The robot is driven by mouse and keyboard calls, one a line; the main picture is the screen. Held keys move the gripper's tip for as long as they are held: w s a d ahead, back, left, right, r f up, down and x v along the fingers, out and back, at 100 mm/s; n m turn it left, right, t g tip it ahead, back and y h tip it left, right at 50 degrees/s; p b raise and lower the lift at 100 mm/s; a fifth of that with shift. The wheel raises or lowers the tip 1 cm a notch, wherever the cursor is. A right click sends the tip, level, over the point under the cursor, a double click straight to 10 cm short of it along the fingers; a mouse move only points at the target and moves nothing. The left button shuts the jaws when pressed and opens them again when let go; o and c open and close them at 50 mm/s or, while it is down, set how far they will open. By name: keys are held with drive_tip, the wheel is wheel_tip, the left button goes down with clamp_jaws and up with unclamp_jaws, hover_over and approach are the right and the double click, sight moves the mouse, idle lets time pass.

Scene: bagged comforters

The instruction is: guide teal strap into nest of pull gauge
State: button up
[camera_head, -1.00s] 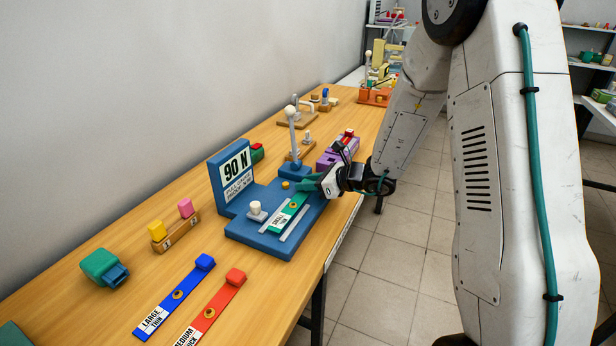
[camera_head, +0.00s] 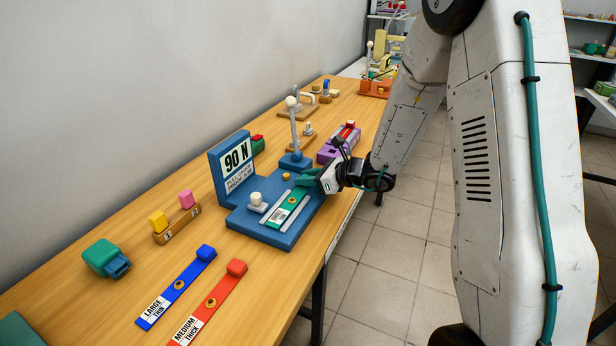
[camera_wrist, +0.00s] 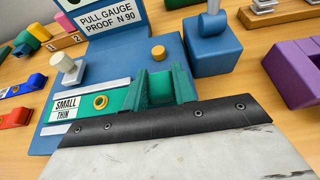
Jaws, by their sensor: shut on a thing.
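The teal strap (camera_head: 292,203), labelled SMALL THIN, lies along the blue pull gauge (camera_head: 262,233) between two pale grey rails. In the wrist view the strap (camera_wrist: 119,100) shows its label and brass eyelet, with the label end toward the white peg (camera_wrist: 67,67). My gripper (camera_head: 308,178) is shut on the strap's far end; its green fingers (camera_wrist: 165,84) also show in the wrist view. Whether the strap rests fully on the gauge bed cannot be told.
A blue strap (camera_head: 180,285) and a red strap (camera_head: 212,302) lie on the table in front. A blue post with a lever (camera_head: 295,160) stands just behind my gripper, with a purple block (camera_head: 335,150) beyond. The 90 N sign (camera_head: 235,165) rises at left.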

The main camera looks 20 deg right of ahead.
drive_tip(key=shift+f, duration=0.2)
drive_tip(key=o, duration=1.7)
drive_tip(key=shift+c, duration=0.2)
drive_tip(key=shift+s+a+f, duration=0.1)
drive_tip(key=shift+a, duration=0.05)
drive_tip(key=shift+c, duration=0.5)
drive_tip(key=shift+s+r, duration=0.15)
drive_tip(key=shift+r, duration=0.05)
drive_tip(key=shift+c, duration=0.4)
drive_tip(key=shift+o, duration=0.9)
drive_tip(key=shift+s+d+r, duration=0.2)
drive_tip(key=shift+d+r, duration=0.05)
drive_tip(key=shift+r, duration=0.05)
drive_tip(key=shift+s+d+r, duration=0.25)
drive_tip(key=shift+d+r, duration=0.1)
drive_tip(key=shift+d, duration=0.15)
drive_tip(key=shift+s+d+r, duration=0.95)
drive_tip(key=shift+d+r, duration=0.05)
drive_tip(key=shift+r, duration=0.2)
